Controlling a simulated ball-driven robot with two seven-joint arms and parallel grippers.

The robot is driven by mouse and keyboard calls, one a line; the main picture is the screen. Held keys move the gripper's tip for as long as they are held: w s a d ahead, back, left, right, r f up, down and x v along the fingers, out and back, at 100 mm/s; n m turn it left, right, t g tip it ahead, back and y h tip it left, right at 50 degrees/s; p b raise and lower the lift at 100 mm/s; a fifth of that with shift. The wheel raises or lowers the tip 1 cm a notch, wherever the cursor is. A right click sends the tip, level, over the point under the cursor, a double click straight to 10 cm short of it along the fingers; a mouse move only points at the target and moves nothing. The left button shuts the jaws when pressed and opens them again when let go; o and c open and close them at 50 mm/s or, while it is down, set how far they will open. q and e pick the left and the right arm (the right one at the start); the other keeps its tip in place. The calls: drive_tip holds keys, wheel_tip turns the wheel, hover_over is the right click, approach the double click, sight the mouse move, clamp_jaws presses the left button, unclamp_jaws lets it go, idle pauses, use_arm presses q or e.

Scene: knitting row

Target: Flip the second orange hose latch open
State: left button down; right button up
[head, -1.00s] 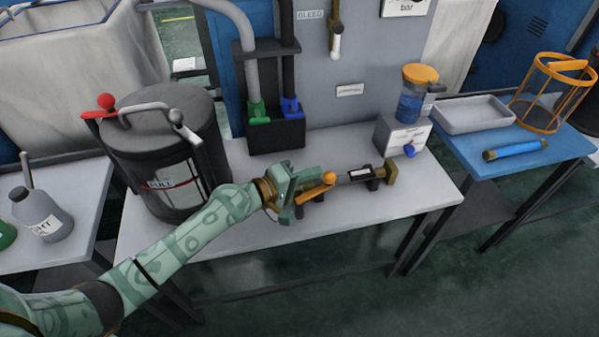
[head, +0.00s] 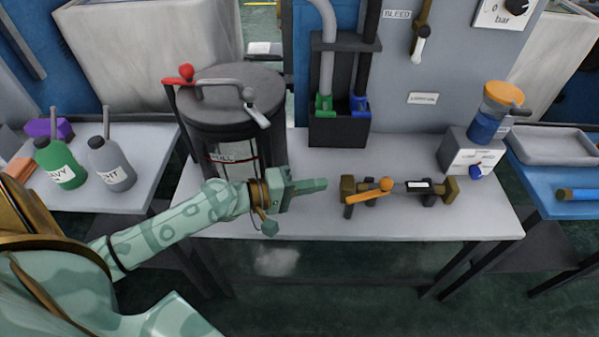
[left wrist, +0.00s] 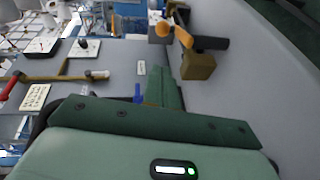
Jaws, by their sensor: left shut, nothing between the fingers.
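The hose coupling (head: 430,187) lies along the front of the grey bench, with a brass block (head: 347,188) at its left end and another (head: 450,188) at its right. One orange latch (head: 368,192) with a round knob lies along its left part; I see no other orange latch on it. The latch also shows in the left wrist view (left wrist: 183,34), beyond the fingers, beside the brass block (left wrist: 198,67). My left gripper (head: 322,185) is shut and empty, just left of the brass block with a small gap. My right gripper is not in view.
A dark drum (head: 233,110) with a red-knobbed lever stands left behind my gripper. A black holder (head: 338,130) with green and blue hose ends stands behind the coupling. A grey box (head: 470,152) with a blue-and-orange jar is at the right. The front bench strip is clear.

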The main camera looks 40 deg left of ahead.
use_arm(q)
drive_tip(key=shift+v, duration=1.8)
